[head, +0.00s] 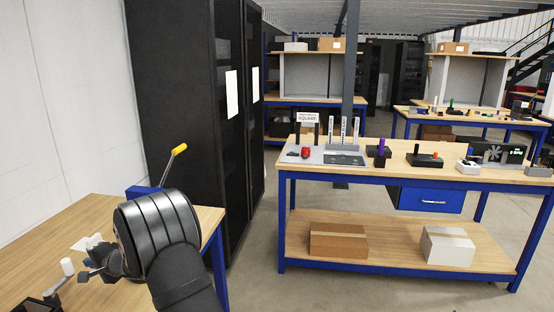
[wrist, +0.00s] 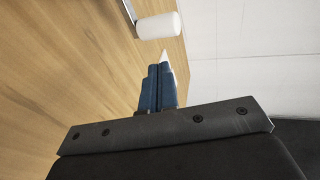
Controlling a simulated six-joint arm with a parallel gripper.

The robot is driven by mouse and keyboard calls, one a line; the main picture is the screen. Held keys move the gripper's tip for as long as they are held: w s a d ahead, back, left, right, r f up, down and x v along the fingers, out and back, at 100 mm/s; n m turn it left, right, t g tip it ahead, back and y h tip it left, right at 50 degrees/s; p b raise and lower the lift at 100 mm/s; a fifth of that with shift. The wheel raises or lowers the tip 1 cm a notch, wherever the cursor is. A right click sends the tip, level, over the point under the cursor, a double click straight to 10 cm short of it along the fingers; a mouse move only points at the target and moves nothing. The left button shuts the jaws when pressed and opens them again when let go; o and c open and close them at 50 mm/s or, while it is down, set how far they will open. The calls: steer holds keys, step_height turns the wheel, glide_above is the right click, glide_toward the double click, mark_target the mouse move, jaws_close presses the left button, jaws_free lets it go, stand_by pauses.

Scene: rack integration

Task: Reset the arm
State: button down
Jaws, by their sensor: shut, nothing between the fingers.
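My gripper (wrist: 160,72) shows in the wrist view with its blue fingers together and nothing held between them. It is over the wooden table (wrist: 75,75), close to a white cylinder (wrist: 158,25). In the head view, my black arm reaches over the left table (head: 52,229), and its thick wrist hides most of the gripper. A white cylinder (head: 67,266) also shows there, left of the wrist.
A blue fixture with a yellow-tipped lever (head: 179,150) stands behind my wrist. Tall black racks (head: 188,100) rise beyond the left table. The right workbench (head: 400,178) holds several small parts and stands; boxes (head: 338,240) lie on its lower shelf. Open floor lies between.

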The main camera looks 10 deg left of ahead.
steer(key=a, duration=0.1)
steer(key=s+a, duration=0.1)
steer(key=a, duration=0.1)
steer(key=s+d, duration=0.1)
steer(key=d, duration=0.1)
steer(key=s+d, duration=0.1)
steer(key=s, duration=0.1)
steer(key=shift+d, duration=0.35)
steer(key=d+r+m+t, duration=0.3)
steer(key=d+r+t, duration=0.1)
steer(key=d, duration=0.6)
steer(key=shift+w+d+t+h, duration=0.3)
steer(key=shift+d+t+h, duration=0.1)
steer(key=shift+a+f+m+t+h, duration=0.1)
steer(key=shift+m+t+h, duration=0.3)
steer(key=shift+m, duration=0.2)
steer(key=shift+f+m, duration=0.15)
steer(key=shift+m, duration=0.15)
steer(key=shift+d+r+n+g+y, duration=0.2)
steer(key=shift+r+n+g+y, duration=0.2)
steer(key=shift+n+g, duration=0.3)
